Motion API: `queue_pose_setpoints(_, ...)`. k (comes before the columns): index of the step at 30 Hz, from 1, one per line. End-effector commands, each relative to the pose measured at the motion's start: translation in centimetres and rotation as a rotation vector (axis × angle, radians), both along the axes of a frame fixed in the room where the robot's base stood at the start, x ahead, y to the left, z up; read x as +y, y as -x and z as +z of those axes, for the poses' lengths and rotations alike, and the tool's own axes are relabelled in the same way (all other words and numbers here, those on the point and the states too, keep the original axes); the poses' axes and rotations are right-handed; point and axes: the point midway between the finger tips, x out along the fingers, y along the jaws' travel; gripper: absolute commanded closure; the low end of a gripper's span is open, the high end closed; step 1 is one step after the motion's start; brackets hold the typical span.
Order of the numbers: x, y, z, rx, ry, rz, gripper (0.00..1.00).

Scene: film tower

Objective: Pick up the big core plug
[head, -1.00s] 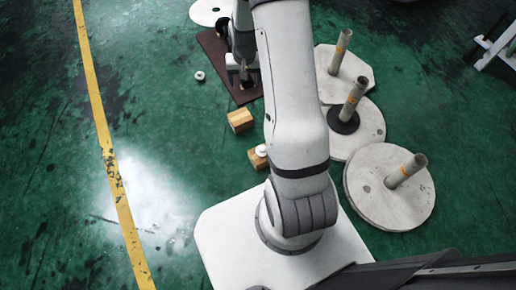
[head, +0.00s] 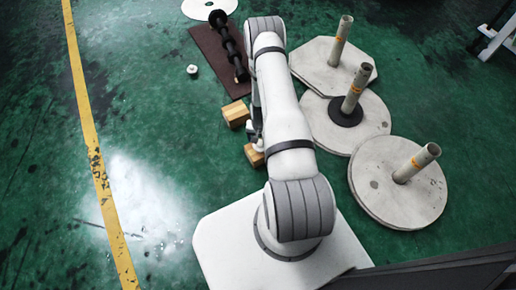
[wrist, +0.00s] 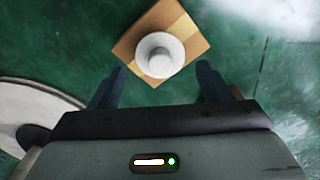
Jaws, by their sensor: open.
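In the head view, the block (head: 252,158) lies just beyond my white base, and my arm hides much of the plug and gripper. Another white plug (head: 192,69) lies on the green floor farther off. I cannot tell for sure which plug is bigger.
A dark bar with black rings (head: 229,48) lies on a brown mat (head: 205,42). Pale discs with upright tubes (head: 399,194) stand on the right. Floor left of the blocks is clear, with a yellow line (head: 92,150).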

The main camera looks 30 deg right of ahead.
Motion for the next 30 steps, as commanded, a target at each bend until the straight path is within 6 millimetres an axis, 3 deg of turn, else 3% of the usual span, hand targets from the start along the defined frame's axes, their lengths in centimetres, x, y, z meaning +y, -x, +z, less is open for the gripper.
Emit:
queue_pose_setpoints(12,0.0,0.0,-5.3,0.001,-0.001,0.001,0.29)
queue_pose_setpoints(20,0.0,-0.1,-5.4,0.0,0.0,0.002,0.3)
queue_pose_setpoints(30,0.0,-0.1,-5.4,0.0,0.0,0.003,0.57)
